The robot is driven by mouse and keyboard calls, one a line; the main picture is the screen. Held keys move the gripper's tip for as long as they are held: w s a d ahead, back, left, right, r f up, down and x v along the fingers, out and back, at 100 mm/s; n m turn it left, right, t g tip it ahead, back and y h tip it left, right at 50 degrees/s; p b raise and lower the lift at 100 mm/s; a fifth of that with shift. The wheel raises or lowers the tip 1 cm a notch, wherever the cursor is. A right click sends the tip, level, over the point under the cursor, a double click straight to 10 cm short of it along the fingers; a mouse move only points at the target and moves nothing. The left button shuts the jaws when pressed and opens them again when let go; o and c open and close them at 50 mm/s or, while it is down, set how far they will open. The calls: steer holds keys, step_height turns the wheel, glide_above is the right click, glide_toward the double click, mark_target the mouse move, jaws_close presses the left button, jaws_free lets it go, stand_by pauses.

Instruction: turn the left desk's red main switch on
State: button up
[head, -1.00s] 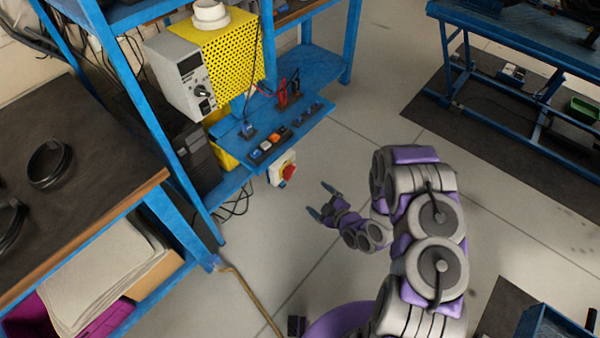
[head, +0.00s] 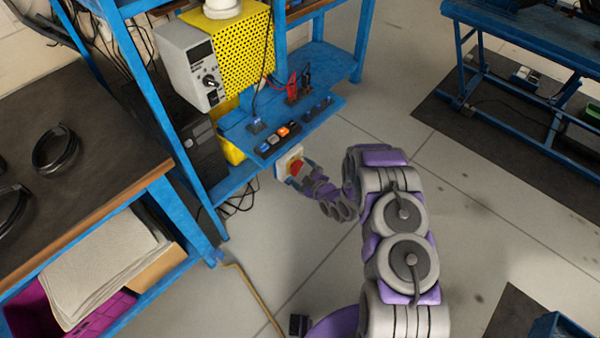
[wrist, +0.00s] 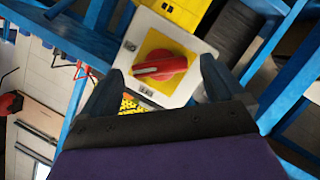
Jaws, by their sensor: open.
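The red main switch (wrist: 160,66) is a rotary knob on a yellow square in a white box; it fills the middle of the wrist view. Its pale pointer line runs roughly sideways in that view. In the head view the red switch (head: 296,167) sits below the front of the blue desk shelf (head: 318,117). My gripper (head: 299,172) is close in front of it, partly covering the box. In the wrist view the open fingers of my gripper (wrist: 158,82) stand on either side of the knob, apart from it. Nothing is held.
A grey control unit (head: 190,65) and a yellow perforated box (head: 243,47) stand on the desk above. A row of small buttons (head: 283,132) lines the shelf. A dark-topped bench (head: 80,120) stands at the left.

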steer(key=shift+x, duration=1)
steer(key=shift+c, duration=0.4)
steer(key=c, duration=1)
steer(key=shift+o, duration=0.2)
steer(key=m+p, duration=0.1)
steer(key=m+g+p, duration=0.1)
steer(key=shift+d+r+m+g+y+p, duration=0.15)
steer(key=shift+m+g+y+p, duration=0.15)
steer(key=shift+y, duration=0.1)
steer(key=shift+m+g+y+p, duration=0.45)
steer(key=shift+m+g, duration=0.45)
steer(key=shift+m, duration=0.4)
